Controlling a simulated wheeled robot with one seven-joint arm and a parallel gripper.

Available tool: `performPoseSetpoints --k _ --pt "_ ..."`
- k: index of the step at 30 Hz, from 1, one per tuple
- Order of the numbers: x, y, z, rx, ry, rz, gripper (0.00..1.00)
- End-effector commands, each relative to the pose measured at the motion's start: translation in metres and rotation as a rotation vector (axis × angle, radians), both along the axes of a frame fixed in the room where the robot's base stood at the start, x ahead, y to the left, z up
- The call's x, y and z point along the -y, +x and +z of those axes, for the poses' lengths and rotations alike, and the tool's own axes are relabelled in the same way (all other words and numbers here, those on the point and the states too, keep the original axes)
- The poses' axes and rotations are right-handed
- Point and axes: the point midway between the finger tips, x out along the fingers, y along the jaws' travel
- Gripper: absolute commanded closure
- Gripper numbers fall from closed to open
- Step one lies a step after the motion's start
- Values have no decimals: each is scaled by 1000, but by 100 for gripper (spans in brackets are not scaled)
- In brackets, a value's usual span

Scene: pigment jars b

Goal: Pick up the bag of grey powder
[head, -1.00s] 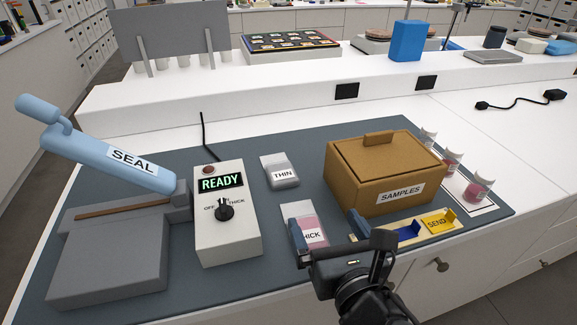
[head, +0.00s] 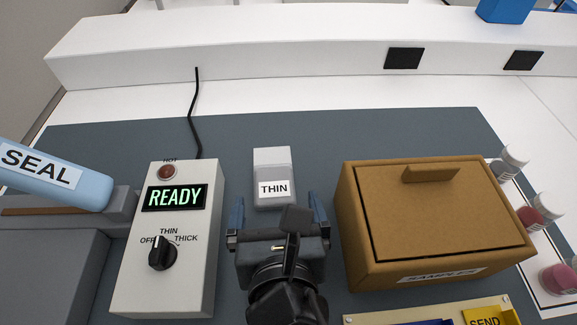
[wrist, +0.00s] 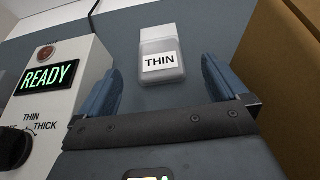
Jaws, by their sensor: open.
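The bag of grey powder (head: 273,170) is a small clear bag with a white top and a THIN label. It lies flat on the dark mat (head: 320,135) between the control box and the brown box. It also shows in the wrist view (wrist: 163,76), ahead of and roughly centred between the fingers. My gripper (head: 278,212) is open and empty, its two blue fingers spread wider than the bag, at its near end. I cannot tell how high the fingers are above the mat. The pink THICK bag is not visible now.
The control box (head: 165,275) with a READY display and knob stands close on the left, beside the sealer with its blue SEAL arm (head: 50,175). The brown SAMPLES box (head: 440,220) stands close on the right, with jars (head: 540,215) beyond. The mat behind the bag is clear.

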Motion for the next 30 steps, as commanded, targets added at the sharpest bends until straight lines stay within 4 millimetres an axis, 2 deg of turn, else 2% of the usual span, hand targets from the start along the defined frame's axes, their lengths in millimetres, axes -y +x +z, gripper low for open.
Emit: performPoseSetpoints --k 15,24,30 --pt "-2 56 -27 1 1 -4 0" --pt "-2 62 -30 1 1 -2 0" --pt "-1 62 -30 1 1 -2 17"
